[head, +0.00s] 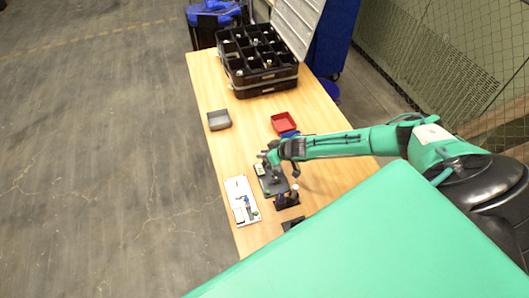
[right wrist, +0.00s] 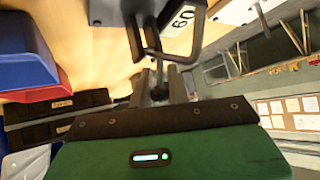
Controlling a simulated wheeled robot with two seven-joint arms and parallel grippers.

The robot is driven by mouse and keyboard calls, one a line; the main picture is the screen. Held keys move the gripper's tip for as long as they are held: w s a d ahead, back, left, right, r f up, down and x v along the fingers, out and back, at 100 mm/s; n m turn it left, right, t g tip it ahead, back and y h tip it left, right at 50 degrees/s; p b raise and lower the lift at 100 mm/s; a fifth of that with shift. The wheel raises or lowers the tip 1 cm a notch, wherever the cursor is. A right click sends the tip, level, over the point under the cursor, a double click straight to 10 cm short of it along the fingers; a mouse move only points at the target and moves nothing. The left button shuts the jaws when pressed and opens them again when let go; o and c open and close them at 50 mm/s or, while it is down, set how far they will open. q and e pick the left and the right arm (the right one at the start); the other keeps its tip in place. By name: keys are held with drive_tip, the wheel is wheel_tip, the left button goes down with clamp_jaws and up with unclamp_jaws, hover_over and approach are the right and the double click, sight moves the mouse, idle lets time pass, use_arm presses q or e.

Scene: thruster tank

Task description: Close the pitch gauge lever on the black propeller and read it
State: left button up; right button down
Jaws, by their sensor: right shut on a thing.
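The pitch gauge's dark plate (head: 273,187) lies on the table below my right gripper (head: 269,158), with a small pale label (head: 260,169) at its upper left. In the right wrist view, my right gripper (right wrist: 160,88) is shut on the thin dark lever (right wrist: 157,74), whose round knob lies between the fingers. Beyond it are a dark bracket (right wrist: 195,48) and a white number plate (right wrist: 180,22) that appears upside down, reading 60 or 09. I cannot make out the black propeller for certain, nor how far the lever is closed. My left gripper is out of view.
A white board (head: 238,190) with small parts lies to the left, a black stand (head: 287,201) to the right. Behind are a red tray (head: 284,121), a blue tray (head: 290,134), a grey tray (head: 219,120) and a compartmented black case (head: 262,88). The table's middle left is clear.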

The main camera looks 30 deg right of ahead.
drive_tip(key=shift+a, duration=0.2)
drive_tip(key=c, duration=1.3)
unclamp_jaws()
drive_tip(key=shift+c, duration=0.2)
drive_tip(key=shift+d, duration=0.1)
drive_tip(key=shift+s+d+r, duration=0.15)
drive_tip(key=shift+s+d, duration=0.1)
drive_tip(key=b+v, duration=0.3)
drive_tip(key=v, duration=1)
drive_tip(key=shift+a+r, duration=0.15)
drive_tip(key=shift+w, duration=0.1)
